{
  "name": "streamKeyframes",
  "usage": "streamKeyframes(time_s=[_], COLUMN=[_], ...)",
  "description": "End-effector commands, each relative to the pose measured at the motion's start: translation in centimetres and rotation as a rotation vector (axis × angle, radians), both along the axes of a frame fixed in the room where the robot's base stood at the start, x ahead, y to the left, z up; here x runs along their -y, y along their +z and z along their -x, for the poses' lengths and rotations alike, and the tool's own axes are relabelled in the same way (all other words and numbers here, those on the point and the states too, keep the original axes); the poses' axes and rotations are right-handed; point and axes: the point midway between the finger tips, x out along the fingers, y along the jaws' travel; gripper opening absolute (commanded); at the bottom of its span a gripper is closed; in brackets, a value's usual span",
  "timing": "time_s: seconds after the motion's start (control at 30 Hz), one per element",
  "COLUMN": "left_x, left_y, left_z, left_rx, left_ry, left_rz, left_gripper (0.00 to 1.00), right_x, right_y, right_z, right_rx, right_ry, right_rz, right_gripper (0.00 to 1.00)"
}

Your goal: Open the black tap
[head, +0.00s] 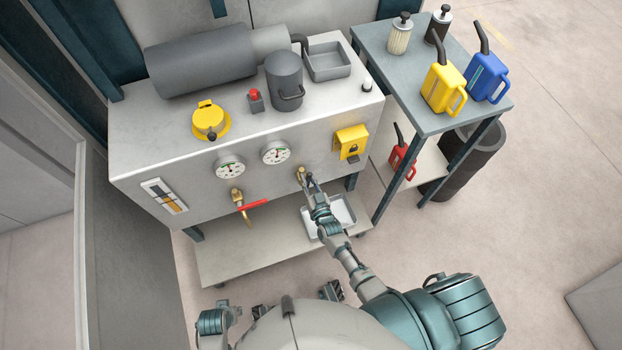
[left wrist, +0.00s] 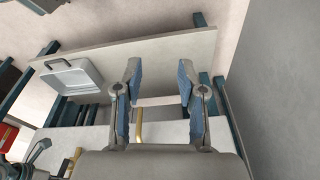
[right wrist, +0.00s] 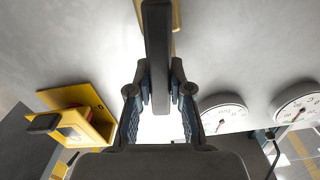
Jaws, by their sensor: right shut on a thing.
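The black tap has a brass body (head: 300,174) on the front of the grey cabinet, below the right gauge. Its black handle (right wrist: 157,45) stands out large in the right wrist view. My right gripper (head: 312,184) is at this tap, shut on the black handle, which lies between its fingers in the right wrist view (right wrist: 160,85). In the head view the gripper hides much of the handle. My left gripper (left wrist: 159,85) is open and empty in the left wrist view, over the low shelf area.
A brass tap with a red handle (head: 252,205) is to the left. Two gauges (head: 276,153) and a yellow lock box (head: 350,141) are close above. A white tray (head: 338,217) lies on the low shelf (head: 240,262). A side table (head: 405,70) with cans stands right.

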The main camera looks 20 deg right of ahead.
Motion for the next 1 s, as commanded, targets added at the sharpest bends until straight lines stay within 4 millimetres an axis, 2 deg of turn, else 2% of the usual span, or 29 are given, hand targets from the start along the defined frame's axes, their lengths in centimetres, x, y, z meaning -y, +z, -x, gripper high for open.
streamKeyframes(time_s=[0.3, 0.87, 0.9, 0.97, 1.0], left_x=[-0.1, 0.0, 0.0, 0.0, 0.0], left_y=[-1.8, -2.3, -2.3, -2.3, -2.3], left_z=[0.1, 0.2, 0.2, 0.2, 0.2], left_rx=[-0.005, -0.009, -0.009, -0.009, -0.009], left_ry=[-0.002, -0.002, -0.002, -0.002, -0.002], left_rz=[0.0, 0.001, 0.001, 0.001, 0.001], left_gripper=[0.4, 0.4, 0.4, 0.4, 0.4], right_x=[-0.3, -0.7, -0.7, -0.7, -0.7], right_y=[0.2, 0.2, 0.2, 0.1, 0.1], right_z=[0.0, -0.1, -0.1, -0.1, 0.0], right_rx=[0.008, 0.009, 0.009, 0.008, 0.008], right_ry=[-0.007, -0.004, -0.004, -0.004, -0.004], right_rz=[0.131, 0.162, 0.162, 0.161, 0.161], right_gripper=[0.0, 0.0, 0.27, 0.42, 0.46])
